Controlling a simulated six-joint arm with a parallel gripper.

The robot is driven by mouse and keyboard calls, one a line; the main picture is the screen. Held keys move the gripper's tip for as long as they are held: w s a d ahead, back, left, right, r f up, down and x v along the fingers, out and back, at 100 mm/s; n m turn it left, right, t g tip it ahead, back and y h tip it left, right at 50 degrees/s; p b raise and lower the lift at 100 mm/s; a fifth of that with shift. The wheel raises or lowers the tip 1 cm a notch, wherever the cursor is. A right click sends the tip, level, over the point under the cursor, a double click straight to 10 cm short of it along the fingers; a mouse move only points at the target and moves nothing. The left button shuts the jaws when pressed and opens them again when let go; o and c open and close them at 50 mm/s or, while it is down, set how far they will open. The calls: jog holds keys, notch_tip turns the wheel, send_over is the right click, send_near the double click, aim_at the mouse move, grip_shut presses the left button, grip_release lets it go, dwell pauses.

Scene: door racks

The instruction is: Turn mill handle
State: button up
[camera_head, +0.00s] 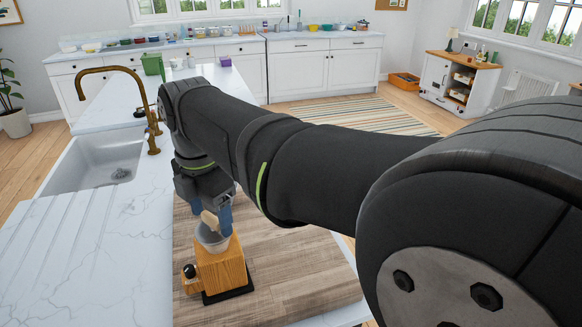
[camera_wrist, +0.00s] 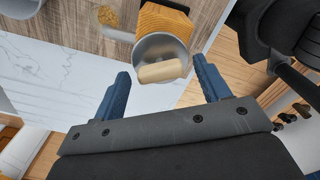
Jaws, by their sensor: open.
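The mill has a wooden box body (camera_head: 221,268) with a grey metal bowl (camera_head: 211,240) on top and stands upright on the wooden board. The pale wooden knob of the mill handle (camera_head: 209,221) shows above the bowl. In the wrist view the knob (camera_wrist: 160,72) lies across the bowl (camera_wrist: 172,42), with the body (camera_wrist: 162,18) behind. My gripper (camera_head: 208,208) points down over the mill. In the wrist view its blue fingers (camera_wrist: 162,87) are open, one on each side of the knob, with visible gaps. The handle's crank arm is mostly hidden.
The mill stands on a wood-grain board (camera_head: 290,275) on the white counter. A sink (camera_head: 105,160) with a brass tap (camera_head: 140,90) is at left. A green container (camera_head: 153,64) stands farther back.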

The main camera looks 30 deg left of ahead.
jog(key=c, duration=1)
jog(key=m, duration=0.4)
jog(key=shift+m, duration=0.3)
jog(key=m, duration=1.2)
jog(key=shift+m, duration=0.4)
jog(key=m, duration=0.6)
